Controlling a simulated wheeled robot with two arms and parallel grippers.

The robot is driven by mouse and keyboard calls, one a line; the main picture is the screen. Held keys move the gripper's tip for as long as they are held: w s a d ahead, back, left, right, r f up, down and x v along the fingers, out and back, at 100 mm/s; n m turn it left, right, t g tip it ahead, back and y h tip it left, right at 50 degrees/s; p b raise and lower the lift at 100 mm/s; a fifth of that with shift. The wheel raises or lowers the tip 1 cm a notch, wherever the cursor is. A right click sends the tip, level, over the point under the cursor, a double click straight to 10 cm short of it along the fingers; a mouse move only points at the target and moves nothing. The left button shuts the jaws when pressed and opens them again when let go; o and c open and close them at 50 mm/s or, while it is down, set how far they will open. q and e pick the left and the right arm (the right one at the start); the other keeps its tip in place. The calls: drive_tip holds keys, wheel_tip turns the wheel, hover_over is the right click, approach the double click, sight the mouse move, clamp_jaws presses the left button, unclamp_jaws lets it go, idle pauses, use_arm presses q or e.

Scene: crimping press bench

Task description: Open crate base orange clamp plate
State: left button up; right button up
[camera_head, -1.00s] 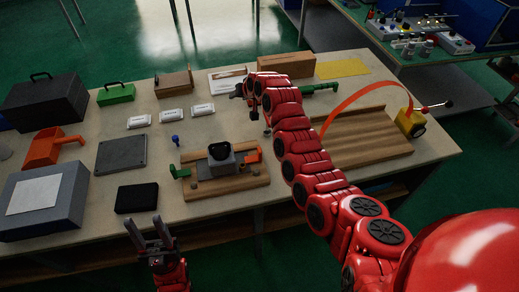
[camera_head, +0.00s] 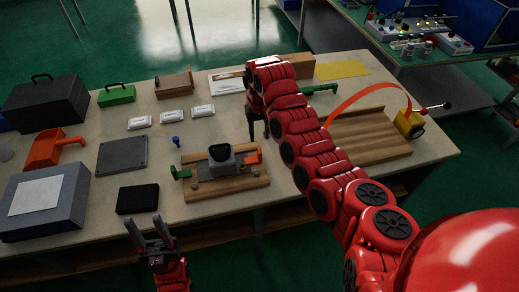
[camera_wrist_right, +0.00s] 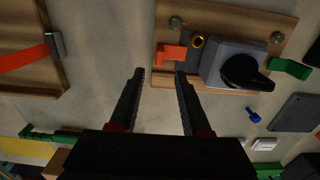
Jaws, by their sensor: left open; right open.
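A wooden base (camera_head: 232,188) carries a grey block (camera_head: 222,166) with a black handle on top. An orange clamp (camera_head: 253,157) is at its right end and a green clamp (camera_head: 181,173) at its left end. In the right wrist view, the orange clamp (camera_wrist_right: 172,52) lies just beyond the fingertips of my right gripper (camera_wrist_right: 160,72), which is open, empty and above the table beside the base's edge. In the head view, the right fingers (camera_head: 258,132) point down behind the orange clamp. My left gripper (camera_head: 150,236) is open and empty at the table's front edge.
A dark grey plate (camera_head: 122,154) and a black pad (camera_head: 138,198) lie left of the base. A small blue peg (camera_head: 176,141) stands behind it. A wooden board with an orange strap (camera_head: 370,140) lies to the right.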

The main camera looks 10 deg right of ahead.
sight(260, 150)
wheel_tip(260, 150, down, 9)
drive_tip(key=shift+f+p, duration=0.15)
drive_tip(key=shift+p, duration=0.4)
clamp_jaws()
idle(1.2)
